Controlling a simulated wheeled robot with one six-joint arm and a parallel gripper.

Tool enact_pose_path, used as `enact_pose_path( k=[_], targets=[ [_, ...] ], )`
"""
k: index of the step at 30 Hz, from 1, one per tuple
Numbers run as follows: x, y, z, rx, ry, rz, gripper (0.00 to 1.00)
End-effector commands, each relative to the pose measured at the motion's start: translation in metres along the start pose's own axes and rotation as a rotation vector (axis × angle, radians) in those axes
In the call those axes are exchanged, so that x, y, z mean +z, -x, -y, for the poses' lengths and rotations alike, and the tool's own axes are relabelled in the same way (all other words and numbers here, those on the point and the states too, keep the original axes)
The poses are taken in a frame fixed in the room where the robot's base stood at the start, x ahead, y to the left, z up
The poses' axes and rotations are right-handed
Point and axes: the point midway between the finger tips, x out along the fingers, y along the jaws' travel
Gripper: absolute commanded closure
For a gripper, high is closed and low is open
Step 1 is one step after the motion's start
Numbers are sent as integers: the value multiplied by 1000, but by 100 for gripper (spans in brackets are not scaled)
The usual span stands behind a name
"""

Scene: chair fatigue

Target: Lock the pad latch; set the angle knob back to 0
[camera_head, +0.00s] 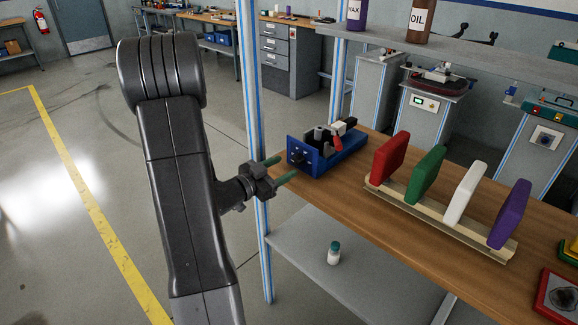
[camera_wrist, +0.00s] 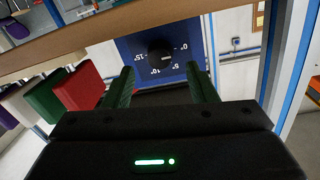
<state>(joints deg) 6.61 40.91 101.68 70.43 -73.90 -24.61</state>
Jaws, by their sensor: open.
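The blue fixture (camera_head: 340,155) sits on the wooden table near its left end. Its blue front plate (camera_wrist: 140,46) faces my gripper and carries a black round angle knob (camera_wrist: 160,57) with white angle marks around it; the knob's exact setting is too small to read surely. A red lever (camera_head: 337,143), possibly the pad latch, stands at the fixture's top right; whether it is locked I cannot tell. My gripper (camera_head: 281,168) is open and empty, its green fingers pointing toward the plate, apart from it. In the wrist view the knob appears between the fingers (camera_wrist: 162,78).
A wooden rack (camera_head: 430,213) with red, green, white and purple pads stands right of the fixture. A blue-striped post (camera_head: 248,100) rises close beside my gripper. A shelf (camera_head: 460,50) with bottles hangs above. A small bottle (camera_head: 334,254) stands on the lower shelf.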

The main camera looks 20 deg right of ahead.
Motion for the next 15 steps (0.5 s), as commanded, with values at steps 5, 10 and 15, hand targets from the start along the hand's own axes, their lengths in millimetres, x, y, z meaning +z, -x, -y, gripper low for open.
enact_pose_path(
  k=[5, 10, 15],
  targets=[
    [1, 41, 1, -5, 0, 1, 48],
    [1, 72, 0, -4, 1, 1, 48],
    [1, 92, 0, -1, 0, 1, 48]
  ],
)
